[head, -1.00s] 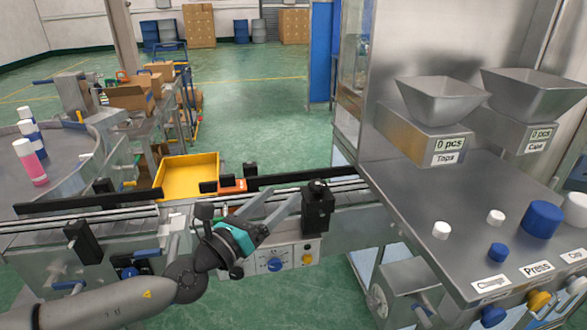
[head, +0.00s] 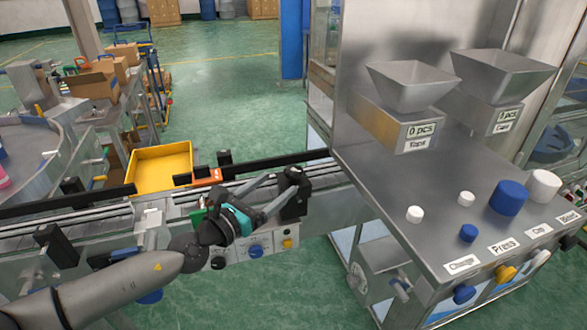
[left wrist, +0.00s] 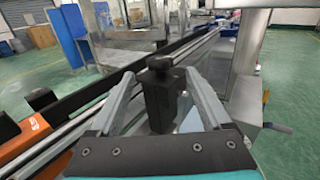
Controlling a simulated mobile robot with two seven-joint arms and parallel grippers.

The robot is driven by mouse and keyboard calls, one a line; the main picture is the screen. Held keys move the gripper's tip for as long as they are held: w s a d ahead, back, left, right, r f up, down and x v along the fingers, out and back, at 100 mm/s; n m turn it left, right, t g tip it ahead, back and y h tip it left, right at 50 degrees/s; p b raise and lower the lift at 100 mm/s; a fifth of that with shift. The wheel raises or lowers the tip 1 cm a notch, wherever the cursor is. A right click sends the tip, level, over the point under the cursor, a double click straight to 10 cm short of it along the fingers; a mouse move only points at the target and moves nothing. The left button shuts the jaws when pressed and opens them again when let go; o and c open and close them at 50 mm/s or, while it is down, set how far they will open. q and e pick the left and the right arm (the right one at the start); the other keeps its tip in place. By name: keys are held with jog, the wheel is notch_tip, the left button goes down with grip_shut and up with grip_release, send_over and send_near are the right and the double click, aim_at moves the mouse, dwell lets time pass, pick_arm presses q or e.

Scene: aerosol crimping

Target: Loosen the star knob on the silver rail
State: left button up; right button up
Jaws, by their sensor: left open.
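The black star knob (left wrist: 159,63) sits on top of a black clamp block (left wrist: 163,96) on the silver rail (left wrist: 110,88) in the left wrist view. In the head view the knob (head: 293,173) and block (head: 293,202) stand at the right part of the conveyor's front rail. My left gripper (head: 277,192) is open, with one finger on each side of the block in the wrist view (left wrist: 160,88). I cannot tell whether the fingers touch it. The knob stands at about the height of the fingertips or slightly beyond them. My right gripper is not in view.
A yellow bin (head: 160,168) and an orange sensor (head: 207,177) lie behind the rail. A control panel with a blue knob (head: 256,251) is below the rail. The steel press table (head: 430,210) with caps and two hoppers stands at right.

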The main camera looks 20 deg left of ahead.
aim_at(288, 177)
pick_arm(q)
jog(key=x, duration=0.7)
jog(key=shift+w, duration=0.15)
grip_shut()
dwell(0.6)
